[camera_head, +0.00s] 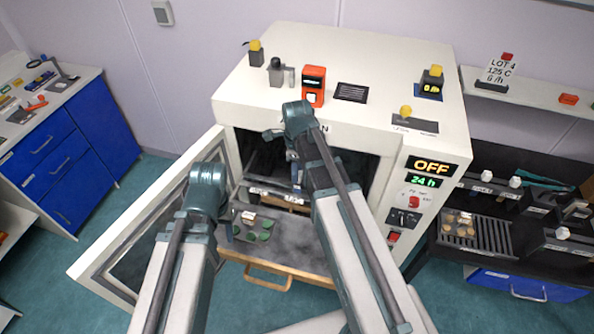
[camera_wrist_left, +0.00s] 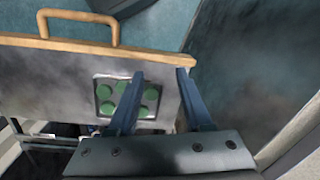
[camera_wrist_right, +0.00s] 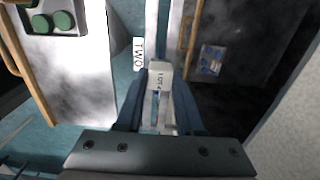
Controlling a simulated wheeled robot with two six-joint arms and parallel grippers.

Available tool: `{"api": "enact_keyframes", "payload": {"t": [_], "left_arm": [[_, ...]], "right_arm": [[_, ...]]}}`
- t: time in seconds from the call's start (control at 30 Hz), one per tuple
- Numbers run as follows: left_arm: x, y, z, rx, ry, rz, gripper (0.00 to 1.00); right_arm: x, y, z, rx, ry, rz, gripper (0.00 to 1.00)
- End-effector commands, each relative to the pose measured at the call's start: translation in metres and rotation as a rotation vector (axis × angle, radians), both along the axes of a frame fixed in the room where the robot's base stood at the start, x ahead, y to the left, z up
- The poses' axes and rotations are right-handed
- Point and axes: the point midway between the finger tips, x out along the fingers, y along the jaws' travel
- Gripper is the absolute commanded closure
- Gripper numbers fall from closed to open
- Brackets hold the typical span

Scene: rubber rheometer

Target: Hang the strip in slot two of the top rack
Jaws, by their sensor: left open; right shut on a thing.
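The strip hangs from a pale clip marked LOT (camera_wrist_right: 160,72), which my right gripper (camera_wrist_right: 158,88) is shut on. The strip itself is mostly hidden between the fingers. In the right wrist view a white TWO label (camera_wrist_right: 138,54) stands just left of and beyond the clip. In the head view my right arm reaches into the open oven (camera_head: 340,120), and its wrist hides much of the interior. A bar with small white labels (camera_head: 262,191) shows inside, apparently a rack front; its slots are unclear. My left gripper (camera_wrist_left: 160,74) is open and empty over the pulled-out shelf.
The oven door (camera_head: 150,225) stands open at left. The grey shelf (camera_head: 300,238) with a wooden handle (camera_head: 268,278) sticks out, bearing a tray of green discs (camera_wrist_left: 106,80). The display (camera_head: 431,166) reads OFF. A bench with a slotted rack (camera_head: 492,238) stands at right.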

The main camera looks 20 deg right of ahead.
Motion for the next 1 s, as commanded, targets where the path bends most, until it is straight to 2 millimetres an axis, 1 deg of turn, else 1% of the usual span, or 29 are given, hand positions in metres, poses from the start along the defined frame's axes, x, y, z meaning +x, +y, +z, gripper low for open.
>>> {"api": "enact_keyframes", "payload": {"t": [0.03,0.1,0.97,1.0], "left_arm": [[0.0,0.0,-0.005,0.0,0.0,-0.001,0.5],[0.0,0.0,-0.008,0.0,0.0,-0.002,0.5],[0.0,0.0,-0.049,0.002,0.0,-0.009,0.5],[0.0,0.0,-0.047,0.002,0.0,-0.009,0.5]], "right_arm": [[0.0,0.0,-0.005,0.0,0.0,0.0,1.0],[0.0,0.0,-0.009,0.0,0.0,0.0,1.0],[0.0,0.0,-0.049,0.0,0.0,0.0,1.0],[0.0,0.0,-0.047,0.0,0.0,0.0,0.6]]}}
